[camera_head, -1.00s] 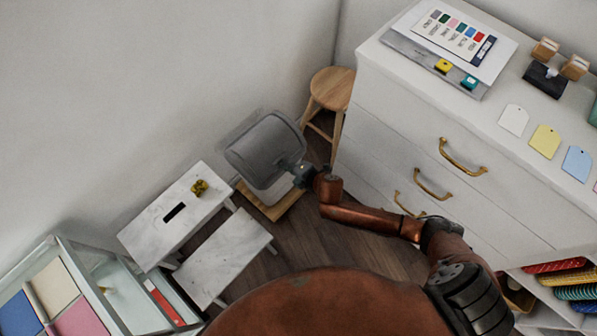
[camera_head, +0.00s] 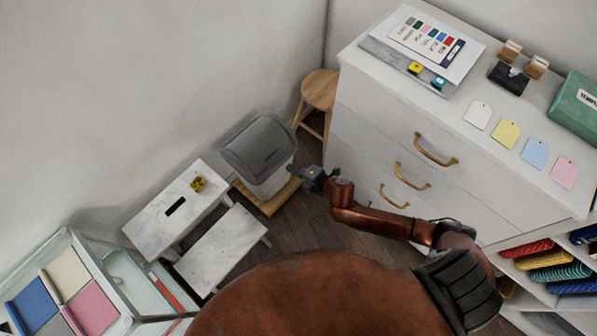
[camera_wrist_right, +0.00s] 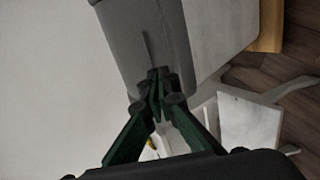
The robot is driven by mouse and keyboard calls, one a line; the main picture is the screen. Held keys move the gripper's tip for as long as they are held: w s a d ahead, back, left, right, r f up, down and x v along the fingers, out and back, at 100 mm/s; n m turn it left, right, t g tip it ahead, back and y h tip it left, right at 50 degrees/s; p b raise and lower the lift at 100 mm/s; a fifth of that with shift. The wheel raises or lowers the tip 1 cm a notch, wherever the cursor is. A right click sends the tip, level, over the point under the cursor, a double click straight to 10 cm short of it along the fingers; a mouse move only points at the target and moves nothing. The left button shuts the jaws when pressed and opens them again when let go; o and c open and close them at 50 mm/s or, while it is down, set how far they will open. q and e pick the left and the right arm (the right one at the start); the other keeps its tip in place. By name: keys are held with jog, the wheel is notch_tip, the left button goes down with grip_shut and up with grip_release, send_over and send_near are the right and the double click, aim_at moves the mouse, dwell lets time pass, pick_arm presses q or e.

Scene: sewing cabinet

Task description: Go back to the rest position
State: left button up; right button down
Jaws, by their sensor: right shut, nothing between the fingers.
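My right gripper (camera_head: 293,170) is shut and empty, just right of the grey bin (camera_head: 268,181) in the head view. A small gap seems to show between the fingertips and the bin, though contact is hard to rule out. The bin's dark grey lid (camera_head: 259,145) lies down on its top. In the right wrist view the green fingers (camera_wrist_right: 158,85) come together in front of the grey bin (camera_wrist_right: 120,30). My right arm reaches out from the lower right, bent at the elbow. My left gripper is not in view.
A white drawer cabinet (camera_head: 372,135) with brass handles stands right of the arm. A wooden stool (camera_head: 319,90) stands behind. A white step stool (camera_head: 222,245) with a small yellow object (camera_head: 198,183) is left. A glass-sided case (camera_head: 120,290) is lower left. Dark floor lies between.

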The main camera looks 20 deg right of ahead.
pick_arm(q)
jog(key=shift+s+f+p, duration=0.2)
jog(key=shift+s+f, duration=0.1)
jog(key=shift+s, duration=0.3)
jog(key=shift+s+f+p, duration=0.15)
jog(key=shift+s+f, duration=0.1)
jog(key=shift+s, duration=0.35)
pick_arm(e)
jog(key=shift+v, duration=1.25)
jog(key=shift+s+f, duration=0.1)
